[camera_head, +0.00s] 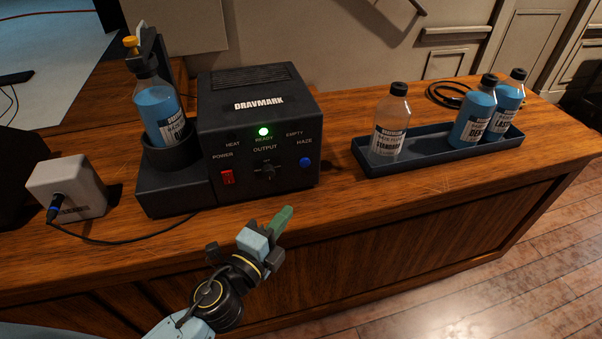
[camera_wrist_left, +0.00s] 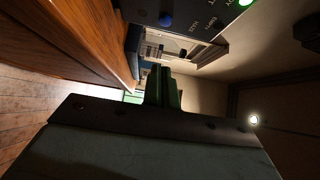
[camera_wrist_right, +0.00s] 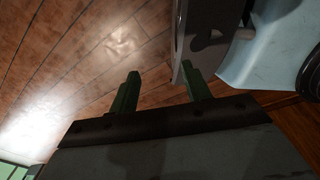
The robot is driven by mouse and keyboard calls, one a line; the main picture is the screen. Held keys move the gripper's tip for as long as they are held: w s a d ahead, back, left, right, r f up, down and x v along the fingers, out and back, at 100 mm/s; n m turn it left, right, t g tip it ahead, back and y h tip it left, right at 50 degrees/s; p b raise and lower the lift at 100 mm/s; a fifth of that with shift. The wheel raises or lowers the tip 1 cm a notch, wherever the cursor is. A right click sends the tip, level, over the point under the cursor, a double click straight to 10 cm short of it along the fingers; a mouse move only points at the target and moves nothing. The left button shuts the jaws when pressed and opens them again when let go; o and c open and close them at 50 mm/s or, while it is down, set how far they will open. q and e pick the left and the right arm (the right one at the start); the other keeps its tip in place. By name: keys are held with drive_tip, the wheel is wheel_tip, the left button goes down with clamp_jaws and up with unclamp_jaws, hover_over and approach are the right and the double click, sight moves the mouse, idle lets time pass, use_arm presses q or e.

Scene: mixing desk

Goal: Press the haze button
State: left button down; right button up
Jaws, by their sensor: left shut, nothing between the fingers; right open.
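The black haze machine (camera_head: 258,130) stands on the wooden desk, its front facing me. Its blue haze button (camera_head: 306,162) is at the right of the front panel, under the HAZE label. The button also shows in the left wrist view (camera_wrist_left: 166,19). The green light (camera_head: 263,132) at READY is lit. My left gripper (camera_head: 283,216) is shut and empty, in front of the machine and below and left of the button, apart from it. My right gripper (camera_wrist_right: 163,88) is open and empty over the floor, seen only in the right wrist view.
A red power switch (camera_head: 228,177) and a dark output knob (camera_head: 267,171) share the panel. A blue bottle (camera_head: 159,110) sits in the machine's left holder. A tray (camera_head: 437,154) with three bottles stands to the right. A white box (camera_head: 68,188) with a cable is at left.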

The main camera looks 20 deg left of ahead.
use_arm(q)
drive_tip(key=p, duration=0.1)
approach(310, 163)
drive_tip(key=w+d, duration=0.3)
drive_tip(key=w+a, duration=0.1)
drive_tip(key=w, duration=0.1)
drive_tip(key=shift+w+a, duration=0.25)
drive_tip(key=shift+a, duration=0.15)
use_arm(e)
drive_tip(key=shift+s+a+r, duration=0.25)
drive_tip(key=shift+a+r, duration=0.4)
drive_tip(key=shift+a, duration=0.15)
drive_tip(key=shift+d, duration=0.15)
